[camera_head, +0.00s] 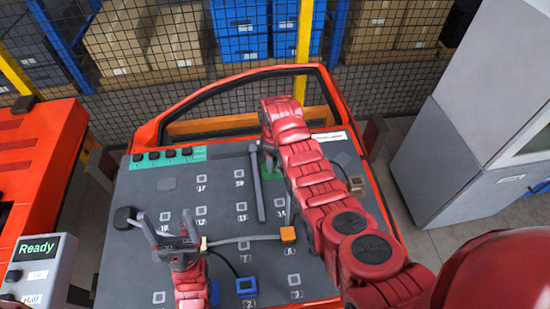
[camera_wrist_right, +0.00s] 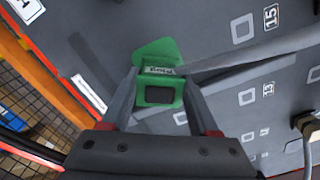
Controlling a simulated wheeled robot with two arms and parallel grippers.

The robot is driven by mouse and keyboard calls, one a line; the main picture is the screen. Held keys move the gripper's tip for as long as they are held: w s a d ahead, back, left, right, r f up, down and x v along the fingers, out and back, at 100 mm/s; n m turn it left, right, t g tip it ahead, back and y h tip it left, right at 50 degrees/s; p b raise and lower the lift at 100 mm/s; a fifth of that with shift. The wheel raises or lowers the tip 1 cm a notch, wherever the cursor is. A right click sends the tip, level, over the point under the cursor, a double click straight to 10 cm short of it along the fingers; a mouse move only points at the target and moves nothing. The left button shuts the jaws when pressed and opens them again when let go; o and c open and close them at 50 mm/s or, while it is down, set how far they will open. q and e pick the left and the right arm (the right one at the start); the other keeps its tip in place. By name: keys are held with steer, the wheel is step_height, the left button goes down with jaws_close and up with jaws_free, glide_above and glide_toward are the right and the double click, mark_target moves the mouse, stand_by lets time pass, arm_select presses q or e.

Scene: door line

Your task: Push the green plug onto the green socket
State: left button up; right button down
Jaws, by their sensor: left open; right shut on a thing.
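My right gripper (camera_wrist_right: 160,100) is shut on a green piece with a dark rectangular face, which I take to be the green plug (camera_wrist_right: 159,76). A wider flat green shape (camera_wrist_right: 150,48) shows just beyond it against the grey door panel; I cannot tell whether it is the green socket or whether the two touch. In the head view my right arm hides most of this, and only a bit of green (camera_head: 268,174) shows beside the wrist. My left gripper (camera_head: 166,228) is open and empty over the lower left of the panel.
The grey door panel (camera_head: 222,190) has several numbered white squares. A grey bar (camera_head: 256,185) stands left of my right arm. An orange connector (camera_head: 288,234) on a grey cable and a blue connector (camera_head: 246,286) lie low on the panel. A brown connector (camera_head: 356,183) is at the right.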

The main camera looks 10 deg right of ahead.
steer(key=shift+s+a+r, duration=0.1)
stand_by(0.4)
stand_by(0.3)
steer(key=shift+f+b, duration=0.25)
steer(key=shift+b, duration=0.1)
steer(key=shift+f+b, duration=0.35)
steer(key=shift+f, duration=0.15)
steer(key=shift+f, duration=0.1)
steer(key=shift+f, duration=0.1)
